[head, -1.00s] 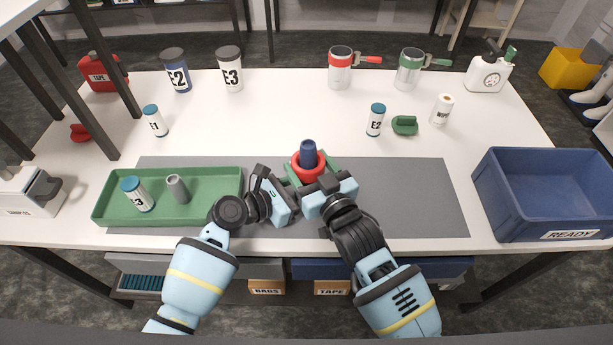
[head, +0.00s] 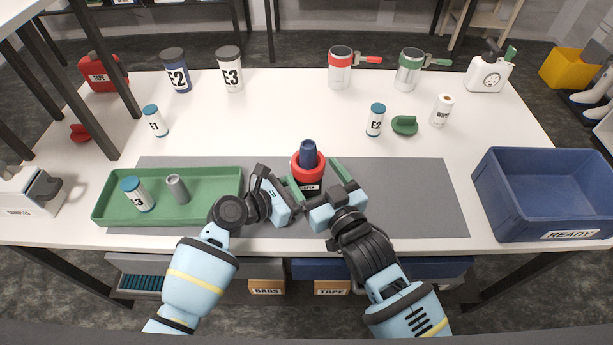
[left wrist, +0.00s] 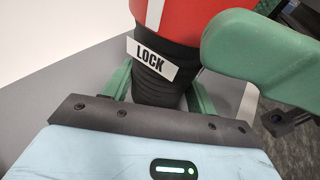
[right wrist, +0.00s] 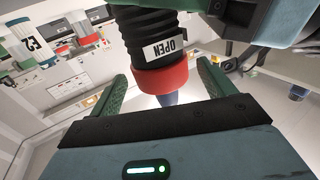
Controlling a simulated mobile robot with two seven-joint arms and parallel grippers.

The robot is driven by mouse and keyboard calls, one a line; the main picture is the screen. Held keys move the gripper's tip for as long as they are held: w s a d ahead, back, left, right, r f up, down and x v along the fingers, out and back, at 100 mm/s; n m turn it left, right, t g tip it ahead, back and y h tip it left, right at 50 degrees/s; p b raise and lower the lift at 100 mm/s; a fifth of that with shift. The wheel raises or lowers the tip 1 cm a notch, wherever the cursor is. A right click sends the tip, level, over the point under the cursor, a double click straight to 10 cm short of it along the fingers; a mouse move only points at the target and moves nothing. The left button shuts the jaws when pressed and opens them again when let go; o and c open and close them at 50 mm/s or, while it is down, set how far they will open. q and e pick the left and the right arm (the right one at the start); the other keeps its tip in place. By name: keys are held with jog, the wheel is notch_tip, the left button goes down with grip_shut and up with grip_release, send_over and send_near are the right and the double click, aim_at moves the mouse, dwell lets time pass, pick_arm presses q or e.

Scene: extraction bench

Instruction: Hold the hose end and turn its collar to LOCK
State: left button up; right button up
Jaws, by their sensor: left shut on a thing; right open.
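The hose end is a black ribbed hose (left wrist: 160,88) with a red collar (head: 308,166) and a dark blue tip (head: 308,149); it stands upright over the grey mat. My left gripper (head: 292,192) is shut on the ribbed part below the collar. In the left wrist view a LOCK label (left wrist: 150,58) is on the black part, and the collar's white stripe (left wrist: 155,12) is just above it. In the right wrist view an OPEN label (right wrist: 165,48) shows. My right gripper (right wrist: 163,82) is open, its green fingers apart on either side of the collar, with gaps.
A green tray (head: 225,215) with a bottle and a grey cylinder is on the left. A blue READY crate (head: 487,200) is on the right. An E2 bottle (head: 376,120) and a green clamp-like piece (head: 404,125) stand behind. The grey mat (head: 425,205) is bare at right.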

jog(key=shift+v, duration=2.95)
pick_arm(q)
jog(key=o, duration=1)
jog(key=shift+c, duration=0.2)
jog(key=v, duration=1.2)
jog(key=shift+s, duration=0.1)
jog(key=shift+d, duration=0.1)
